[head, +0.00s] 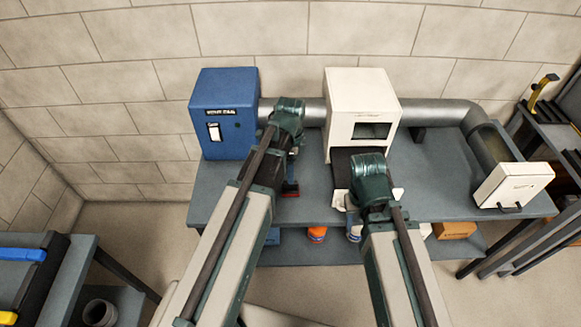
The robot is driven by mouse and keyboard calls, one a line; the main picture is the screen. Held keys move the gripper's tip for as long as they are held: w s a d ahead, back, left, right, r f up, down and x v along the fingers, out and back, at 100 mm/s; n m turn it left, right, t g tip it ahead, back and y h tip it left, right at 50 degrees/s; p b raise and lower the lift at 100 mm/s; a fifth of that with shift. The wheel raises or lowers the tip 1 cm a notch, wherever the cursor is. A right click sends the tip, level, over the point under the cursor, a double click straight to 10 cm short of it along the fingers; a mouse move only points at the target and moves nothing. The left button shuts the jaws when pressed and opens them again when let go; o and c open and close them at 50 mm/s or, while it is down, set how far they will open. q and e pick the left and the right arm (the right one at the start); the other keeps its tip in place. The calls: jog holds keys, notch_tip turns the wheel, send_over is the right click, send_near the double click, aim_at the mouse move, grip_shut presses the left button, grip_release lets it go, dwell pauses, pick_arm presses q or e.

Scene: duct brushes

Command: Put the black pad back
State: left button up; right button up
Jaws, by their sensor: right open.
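A dark flat piece (342,160), which looks like the black pad, shows at the front foot of the white box (362,95). My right arm covers part of it, so I cannot tell whether it lies inside the box or in front of it. The white box has a dark rectangular opening in its front. My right gripper (368,196) is open just in front of the box, and its wrist hides the space between the fingers. My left gripper (291,168) is over the bench, between the blue box and the white box. Its fingers are mostly hidden by its arm.
A blue box (224,112) and a grey duct (440,112) join the white box on the grey bench (225,190). A white flap (513,185) closes the duct's right end. A small red-dark item (290,190) lies below my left gripper. An orange container (317,233) stands on the lower shelf.

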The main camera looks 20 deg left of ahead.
pick_arm(q)
jog(key=s+d+r+n+y+p, duration=0.1)
jog(key=s+d+r+n, duration=0.3)
jog(key=s+d+n, duration=0.6)
jog(key=s+n+p, duration=0.1)
jog(key=s, duration=0.3)
jog(key=shift+s+d+p, duration=0.15)
jog(key=shift+d+p, duration=0.1)
jog(key=shift+p, duration=0.1)
pick_arm(e)
notch_tip(320, 180, up, 4)
jog(key=shift+f, duration=0.1)
